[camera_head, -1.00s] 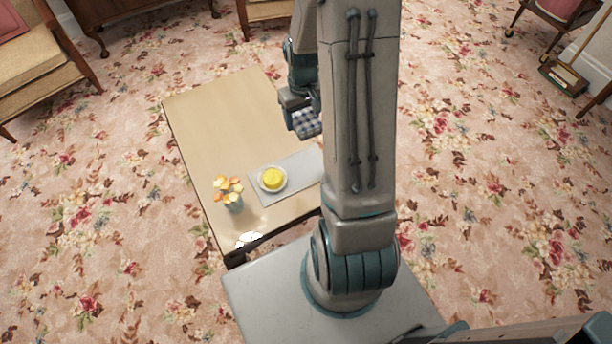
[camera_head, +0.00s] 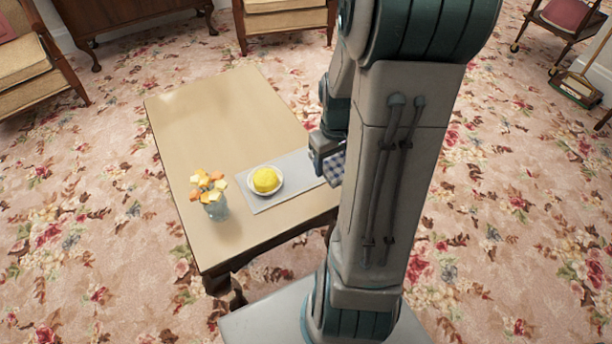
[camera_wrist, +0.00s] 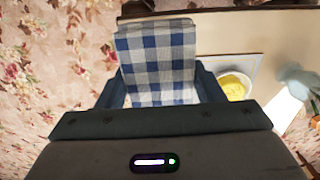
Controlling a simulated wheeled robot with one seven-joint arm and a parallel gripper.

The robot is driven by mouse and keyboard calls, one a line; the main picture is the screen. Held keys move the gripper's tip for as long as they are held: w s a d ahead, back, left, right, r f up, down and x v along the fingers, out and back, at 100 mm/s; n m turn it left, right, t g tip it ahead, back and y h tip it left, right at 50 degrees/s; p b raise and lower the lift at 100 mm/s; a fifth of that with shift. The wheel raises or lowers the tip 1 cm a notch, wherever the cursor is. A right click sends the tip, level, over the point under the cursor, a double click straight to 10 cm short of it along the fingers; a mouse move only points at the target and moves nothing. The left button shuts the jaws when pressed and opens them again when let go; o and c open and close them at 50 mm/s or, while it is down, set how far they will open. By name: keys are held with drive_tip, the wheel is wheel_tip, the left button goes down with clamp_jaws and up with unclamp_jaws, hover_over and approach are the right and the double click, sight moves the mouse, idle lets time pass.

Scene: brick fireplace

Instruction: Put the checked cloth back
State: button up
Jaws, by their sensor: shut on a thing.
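The blue and white checked cloth (camera_wrist: 158,62) is held between the fingers of my gripper (camera_wrist: 160,95) in the wrist view. It looks folded. In the head view only a small part of the cloth (camera_head: 335,166) shows beside my gripper (camera_head: 328,158), as my arm hides the rest. My gripper is shut on the cloth at the right edge of the wooden table (camera_head: 205,110), by the right end of a grey mat (camera_head: 291,184). I cannot tell how high the cloth is above the mat.
A white bowl with a yellow thing (camera_head: 266,180) stands on the mat's left part. A glass vase of orange and yellow flowers (camera_head: 214,200) stands left of it, near the table's front. The table's far part is bare. Armchairs (camera_head: 40,62) stand beyond.

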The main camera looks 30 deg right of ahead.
drive_tip(key=b, duration=0.4)
hover_over(307, 168)
wheel_tip(307, 168, down, 7)
drive_tip(key=shift+f, duration=0.2)
drive_tip(key=shift+w+f+b, duration=0.1)
drive_tip(key=shift+f+b, duration=0.75)
drive_tip(key=shift+f, duration=1.1)
drive_tip(key=shift+f, duration=0.1)
drive_tip(key=shift+f, duration=0.15)
drive_tip(key=o, duration=0.9)
drive_tip(key=shift+o, duration=0.2)
